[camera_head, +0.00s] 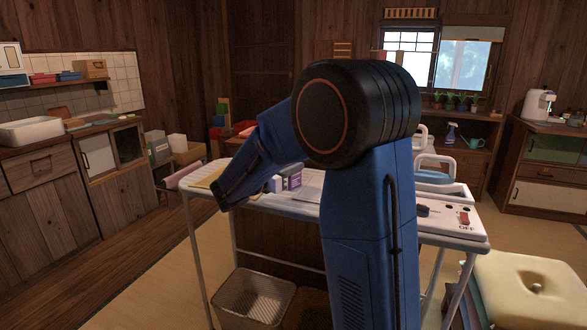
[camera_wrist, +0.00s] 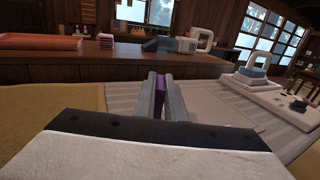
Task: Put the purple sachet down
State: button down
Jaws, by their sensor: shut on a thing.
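The purple sachet (camera_wrist: 160,86) is a narrow upright strip between the two grey fingers of my gripper (camera_wrist: 161,78) in the wrist view. The fingers are shut on it and cover most of its sides. In the head view a small purple patch (camera_head: 293,180) shows beside my blue arm, over the ironing board (camera_head: 308,196); it looks like the held sachet. My arm hides much of the gripper there. I cannot tell whether the sachet touches the board (camera_wrist: 205,108).
An iron (camera_wrist: 252,70) stands on the board's right end in the wrist view. A wire basket (camera_head: 253,297) sits below the board. A cushioned stool (camera_head: 520,285) stands at the front right. A wooden counter (camera_wrist: 70,64) lies beyond the board.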

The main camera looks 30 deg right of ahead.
jog(key=shift+f, duration=0.2)
jog(key=c, duration=1.8)
grip_release()
jog(key=shift+r, duration=0.15)
